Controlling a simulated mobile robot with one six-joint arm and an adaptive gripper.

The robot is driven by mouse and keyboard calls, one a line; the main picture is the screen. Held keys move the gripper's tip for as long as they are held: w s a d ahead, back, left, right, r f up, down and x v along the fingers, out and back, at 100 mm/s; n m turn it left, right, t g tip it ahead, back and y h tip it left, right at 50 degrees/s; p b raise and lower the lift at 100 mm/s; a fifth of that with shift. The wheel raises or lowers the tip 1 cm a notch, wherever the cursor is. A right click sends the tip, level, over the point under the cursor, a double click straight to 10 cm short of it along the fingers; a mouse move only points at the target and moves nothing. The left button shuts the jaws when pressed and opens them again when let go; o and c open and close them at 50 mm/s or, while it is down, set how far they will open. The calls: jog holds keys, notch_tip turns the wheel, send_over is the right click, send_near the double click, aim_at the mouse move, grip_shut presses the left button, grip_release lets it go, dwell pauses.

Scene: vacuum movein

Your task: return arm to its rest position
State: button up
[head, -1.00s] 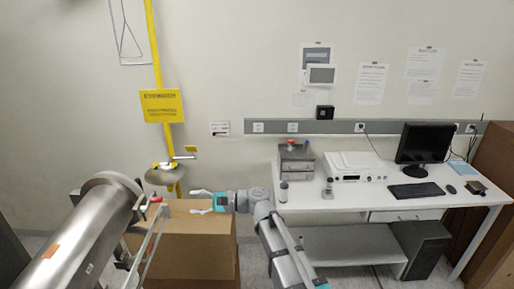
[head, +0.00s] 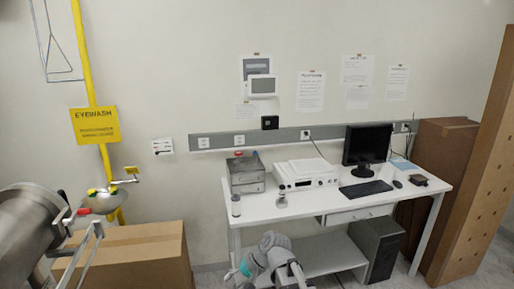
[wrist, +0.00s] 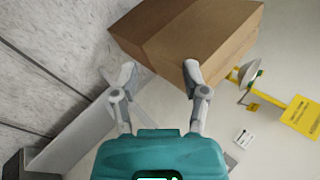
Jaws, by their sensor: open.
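My gripper (wrist: 160,78) is open and empty in the wrist view, its two grey fingers spread apart in front of a teal body. Beyond the fingers, a brown cardboard box (wrist: 200,40) and the pale floor show. In the head view, my folded arm is low at the bottom middle, in front of the white desk (head: 345,207). A bit of teal shows at its left side, but the fingers cannot be made out there.
The cardboard box (head: 140,249) stands at left below the yellow eyewash station (head: 104,200). A large metal cylinder (head: 22,232) is at far left. The desk holds a monitor (head: 367,145), keyboard (head: 366,189) and white device (head: 306,175). Tall brown boxes (head: 473,160) stand at right.

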jog(key=s+d+f+h+b, duration=0.1)
jog(key=d+f, duration=0.3)
jog(key=d, duration=0.4)
jog(key=s+d+f+n+h+b, duration=0.1)
jog(key=s+d+f+h+b, duration=0.1)
jog(key=d+f+h+b, duration=0.2)
jog(key=s+d+f+h+b, duration=0.2)
jog(key=d+f, duration=0.4)
jog(key=d, duration=0.5)
jog(key=shift+d+h+b, duration=0.35)
jog(key=shift+h+b, duration=0.05)
jog(key=shift+b, duration=0.35)
jog(key=shift+s, duration=0.1)
